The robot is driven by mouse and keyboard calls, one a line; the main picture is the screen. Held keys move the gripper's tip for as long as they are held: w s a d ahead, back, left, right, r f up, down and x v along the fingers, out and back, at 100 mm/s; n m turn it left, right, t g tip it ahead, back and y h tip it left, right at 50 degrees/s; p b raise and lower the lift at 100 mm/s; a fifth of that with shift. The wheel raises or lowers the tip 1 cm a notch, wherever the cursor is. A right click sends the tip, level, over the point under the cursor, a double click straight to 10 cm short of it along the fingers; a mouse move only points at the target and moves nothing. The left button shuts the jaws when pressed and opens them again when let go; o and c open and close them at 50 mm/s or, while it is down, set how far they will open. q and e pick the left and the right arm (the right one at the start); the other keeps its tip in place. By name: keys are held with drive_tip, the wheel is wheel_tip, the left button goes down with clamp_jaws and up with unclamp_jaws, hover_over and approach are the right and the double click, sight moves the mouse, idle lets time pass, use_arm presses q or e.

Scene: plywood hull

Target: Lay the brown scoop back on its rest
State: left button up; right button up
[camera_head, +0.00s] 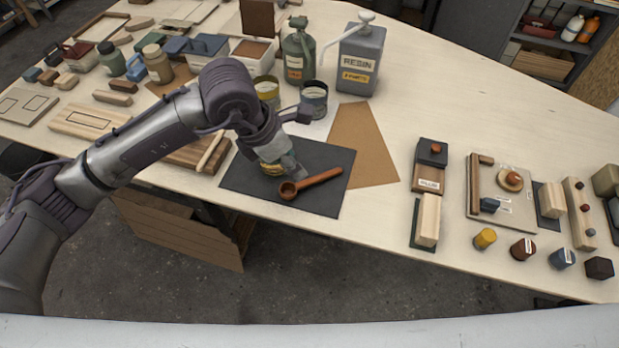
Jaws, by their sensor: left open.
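The brown scoop (318,181) lies on a dark grey mat (250,187) near the table's front edge. Its round bowl is at the left and its handle points right and slightly back. My left gripper (287,171) is open and points down over the mat, just behind the scoop's bowl. The picture does not clearly show whether it touches the scoop. A small yellowish thing beside the fingers is partly hidden by them. I cannot tell which thing is the scoop's rest. My right gripper is out of view.
Two open tins (315,98), a green bottle (297,55) and a grey resin jug (361,52) stand behind the mat. A brown sheet (362,145) lies right of it. A wooden board with a stick (212,152) lies left. Blocks and fixtures crowd the table's right end.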

sight(308, 181)
use_arm(q)
drive_tip(key=x, duration=0.3)
drive_tip(key=shift+d, duration=0.1)
drive_tip(key=p+x, duration=0.2)
drive_tip(key=x, duration=0.3)
drive_tip(key=shift+s+p, duration=0.15)
drive_tip(key=shift+p, duration=0.2)
drive_tip(key=shift+f, duration=0.25)
clamp_jaws()
